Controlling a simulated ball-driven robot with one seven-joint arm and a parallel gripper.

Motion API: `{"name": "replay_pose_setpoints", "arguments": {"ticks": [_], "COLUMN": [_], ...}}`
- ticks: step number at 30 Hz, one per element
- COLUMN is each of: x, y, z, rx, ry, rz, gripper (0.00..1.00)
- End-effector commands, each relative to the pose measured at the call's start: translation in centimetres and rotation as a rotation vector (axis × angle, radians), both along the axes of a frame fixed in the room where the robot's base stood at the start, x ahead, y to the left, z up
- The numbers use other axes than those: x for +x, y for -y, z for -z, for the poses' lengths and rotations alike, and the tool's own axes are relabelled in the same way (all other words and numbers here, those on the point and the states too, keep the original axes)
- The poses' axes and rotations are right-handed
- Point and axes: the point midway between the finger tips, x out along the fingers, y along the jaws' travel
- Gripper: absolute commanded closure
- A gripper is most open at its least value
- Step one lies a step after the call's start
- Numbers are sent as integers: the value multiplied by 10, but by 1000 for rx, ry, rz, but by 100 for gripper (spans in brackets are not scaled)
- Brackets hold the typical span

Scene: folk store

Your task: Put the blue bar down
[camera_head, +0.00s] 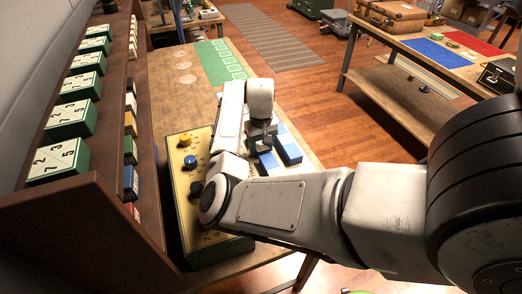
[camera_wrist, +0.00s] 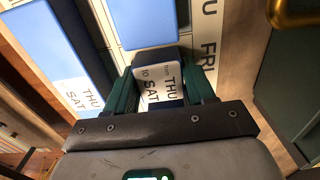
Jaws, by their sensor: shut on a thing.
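My gripper (camera_wrist: 160,88) is shut on a small bar, the blue bar (camera_wrist: 156,57). In the head view, my gripper (camera_head: 262,142) is over the table's right part, and the arm hides much of what lies below. A blue-and-white board (camera_head: 287,150) lies beneath and beside it; its blue panel (camera_wrist: 150,22) shows just beyond the held bar. I cannot tell whether the bar touches the board.
A yellow-topped box (camera_head: 178,168) with knobs stands left of my gripper. A wooden shelf (camera_head: 105,190) with green numbered blocks (camera_head: 62,158) rises at the left. A green strip (camera_head: 218,62) lies at the table's far end. The table's middle (camera_head: 190,95) is mostly clear.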

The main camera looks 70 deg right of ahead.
Motion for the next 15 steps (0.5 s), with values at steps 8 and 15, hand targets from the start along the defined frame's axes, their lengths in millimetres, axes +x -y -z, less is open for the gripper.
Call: {"name": "replay_pose_setpoints", "arguments": {"ticks": [8,15], "x": [0,0], "y": [0,0], "z": [0,1], "rx": [-1,-1], "ry": [-1,1], "rz": [0,1], "gripper": [76,29]}}
